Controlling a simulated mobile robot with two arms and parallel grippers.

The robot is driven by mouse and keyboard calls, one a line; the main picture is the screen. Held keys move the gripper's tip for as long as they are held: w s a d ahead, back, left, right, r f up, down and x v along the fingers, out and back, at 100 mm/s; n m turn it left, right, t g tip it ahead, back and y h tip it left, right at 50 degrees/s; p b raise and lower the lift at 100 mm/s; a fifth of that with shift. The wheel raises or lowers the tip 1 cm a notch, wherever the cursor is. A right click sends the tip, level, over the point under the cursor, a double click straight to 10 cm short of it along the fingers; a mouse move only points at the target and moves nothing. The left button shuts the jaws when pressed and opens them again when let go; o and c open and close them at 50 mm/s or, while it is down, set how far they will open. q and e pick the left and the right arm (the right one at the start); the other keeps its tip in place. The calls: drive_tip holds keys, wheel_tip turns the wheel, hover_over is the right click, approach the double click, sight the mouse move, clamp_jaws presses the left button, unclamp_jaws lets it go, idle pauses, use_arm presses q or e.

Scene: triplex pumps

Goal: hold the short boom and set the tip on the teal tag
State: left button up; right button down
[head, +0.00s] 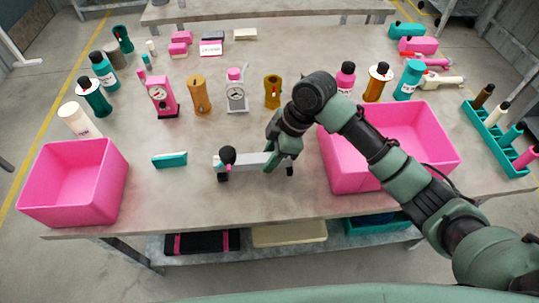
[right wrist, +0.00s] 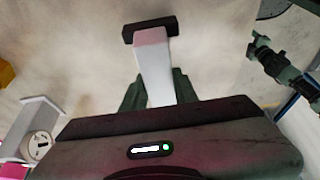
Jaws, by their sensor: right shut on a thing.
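The short boom (head: 252,161) is a pale grey-white bar with dark feet at its ends and a dark knob with some pink near its left end. My right gripper (head: 280,156) is shut on the bar towards its right end. In the right wrist view the boom (right wrist: 154,75) runs up between the dark green fingers (right wrist: 157,90) to a black crosspiece. A small teal piece with a white edge, which looks like the teal tag (head: 170,160), lies left of the boom, apart from it. I cannot tell whether the boom touches the table. My left gripper is not in view.
Pink bins stand at the left (head: 72,207) and right (head: 437,147) of the table (head: 215,215). Gauges and bottles line the back, including a pink gauge (head: 162,97). A teal rack (head: 487,138) stands far right. The table between boom and tag is clear.

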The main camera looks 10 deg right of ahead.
drive_tip(key=shift+f+b, duration=0.35)
drive_tip(key=shift+f, duration=0.55)
idle(0.8)
